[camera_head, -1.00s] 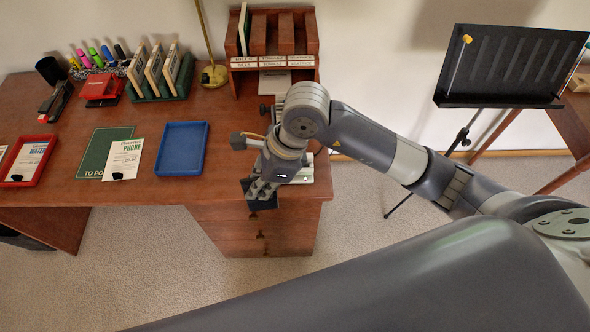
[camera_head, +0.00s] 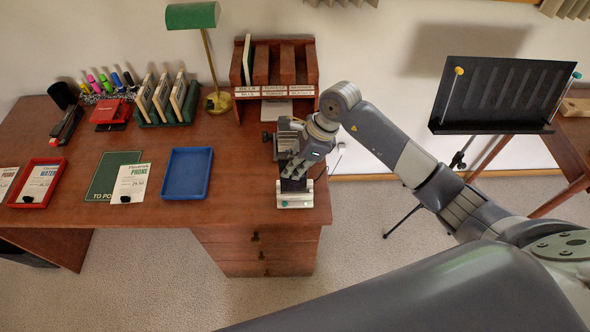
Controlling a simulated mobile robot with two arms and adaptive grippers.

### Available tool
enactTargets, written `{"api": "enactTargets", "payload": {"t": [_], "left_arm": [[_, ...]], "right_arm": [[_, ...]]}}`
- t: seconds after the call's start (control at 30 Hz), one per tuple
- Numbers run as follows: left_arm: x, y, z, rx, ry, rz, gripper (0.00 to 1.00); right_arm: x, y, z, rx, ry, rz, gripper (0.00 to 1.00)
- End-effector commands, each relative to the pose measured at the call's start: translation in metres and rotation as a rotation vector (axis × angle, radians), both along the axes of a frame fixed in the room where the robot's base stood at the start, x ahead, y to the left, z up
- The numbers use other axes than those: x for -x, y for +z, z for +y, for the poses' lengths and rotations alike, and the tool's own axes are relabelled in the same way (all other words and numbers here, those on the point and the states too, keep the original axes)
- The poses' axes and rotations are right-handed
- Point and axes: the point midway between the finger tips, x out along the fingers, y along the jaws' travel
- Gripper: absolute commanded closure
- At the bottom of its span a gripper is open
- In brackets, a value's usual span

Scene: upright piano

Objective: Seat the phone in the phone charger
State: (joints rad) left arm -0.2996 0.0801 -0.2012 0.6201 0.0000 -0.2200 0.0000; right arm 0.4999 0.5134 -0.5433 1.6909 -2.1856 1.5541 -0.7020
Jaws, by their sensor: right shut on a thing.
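My right gripper (camera_head: 293,169) points down over the right front of the wooden desk. It is shut on the phone (camera_head: 293,185), a small dark slab below the fingers and partly hidden by them. The phone charger (camera_head: 295,201), a pale grey-white stand with a small teal spot, is near the desk's front right edge. The phone is directly over or against the charger in this view. I cannot tell whether it touches or is seated. My left gripper is not in view.
A blue tray (camera_head: 186,174) lies left of the gripper. A grey device (camera_head: 285,138) with a dark knob is behind it. A wooden sorter (camera_head: 276,72) and green-shaded lamp (camera_head: 193,16) stand at the back. A music stand (camera_head: 495,95) is at the right.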

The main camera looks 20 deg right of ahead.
Motion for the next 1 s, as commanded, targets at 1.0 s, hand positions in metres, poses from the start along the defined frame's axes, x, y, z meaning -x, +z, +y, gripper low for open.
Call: {"api": "enactTargets", "payload": {"t": [1.0], "left_arm": [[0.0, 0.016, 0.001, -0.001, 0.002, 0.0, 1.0]], "right_arm": [[-0.005, -0.038, -0.005, 0.0, -0.001, -0.001, 0.72]]}}
